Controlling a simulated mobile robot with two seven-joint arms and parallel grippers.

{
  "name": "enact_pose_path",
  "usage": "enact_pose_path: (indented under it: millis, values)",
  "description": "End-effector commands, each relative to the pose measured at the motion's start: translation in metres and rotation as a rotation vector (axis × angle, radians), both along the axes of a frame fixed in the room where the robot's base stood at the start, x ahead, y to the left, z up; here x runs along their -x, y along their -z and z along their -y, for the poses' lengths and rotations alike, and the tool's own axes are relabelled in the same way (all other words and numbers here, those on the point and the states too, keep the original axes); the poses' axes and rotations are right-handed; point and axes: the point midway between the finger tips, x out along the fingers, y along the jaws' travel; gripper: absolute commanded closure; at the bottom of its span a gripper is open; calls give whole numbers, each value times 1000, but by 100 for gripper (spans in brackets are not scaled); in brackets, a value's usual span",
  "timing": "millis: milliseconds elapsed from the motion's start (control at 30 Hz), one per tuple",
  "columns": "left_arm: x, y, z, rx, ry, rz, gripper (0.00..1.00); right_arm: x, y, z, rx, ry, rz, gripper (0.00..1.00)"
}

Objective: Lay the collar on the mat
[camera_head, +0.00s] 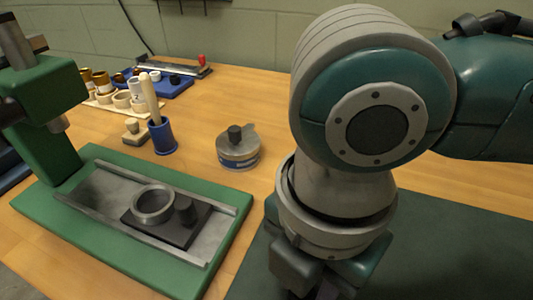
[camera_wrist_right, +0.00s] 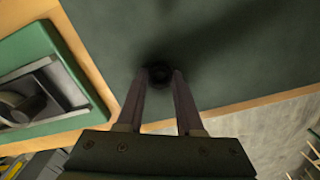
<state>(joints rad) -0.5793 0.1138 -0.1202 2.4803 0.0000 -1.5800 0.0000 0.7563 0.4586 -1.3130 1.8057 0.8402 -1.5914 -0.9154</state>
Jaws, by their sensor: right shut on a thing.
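The collar (camera_wrist_right: 160,73), a small dark round piece with a darker centre, sits between the fingertips of my right gripper (camera_wrist_right: 158,76) in the right wrist view. The gripper is shut on it, above the dark green mat (camera_wrist_right: 225,60). Whether the collar touches the mat I cannot tell; a dark shadow lies around it. In the head view the mat (camera_head: 450,245) covers the front right of the table. There my right arm hides part of it, and the collar is not visible. My left gripper is in neither view.
A green machine base (camera_head: 100,240) with a metal plate and a grey ring (camera_head: 153,204) stands left of the mat. A round tin (camera_head: 238,150), a blue cup (camera_head: 162,136) and a blue tray (camera_head: 165,85) stand farther back. The visible mat is clear.

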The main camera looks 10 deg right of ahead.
Motion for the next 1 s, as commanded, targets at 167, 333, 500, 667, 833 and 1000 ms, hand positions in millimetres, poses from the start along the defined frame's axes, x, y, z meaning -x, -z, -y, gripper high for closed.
enact_pose_path:
  millis: [167,333,500,667,833,1000]
  values:
    - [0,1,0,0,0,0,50,0,3,0,1,1,-1,100]
    - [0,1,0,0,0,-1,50,0,2,0,1,1,-1,45]
    - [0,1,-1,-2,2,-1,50,0,2,0,1,1,-1,35]
    - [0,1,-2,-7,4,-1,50,0,2,0,0,1,0,35]
    - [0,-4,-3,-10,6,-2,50,-1,-14,0,0,2,2,35]
    - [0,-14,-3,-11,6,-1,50,-1,-52,0,-2,1,5,35]
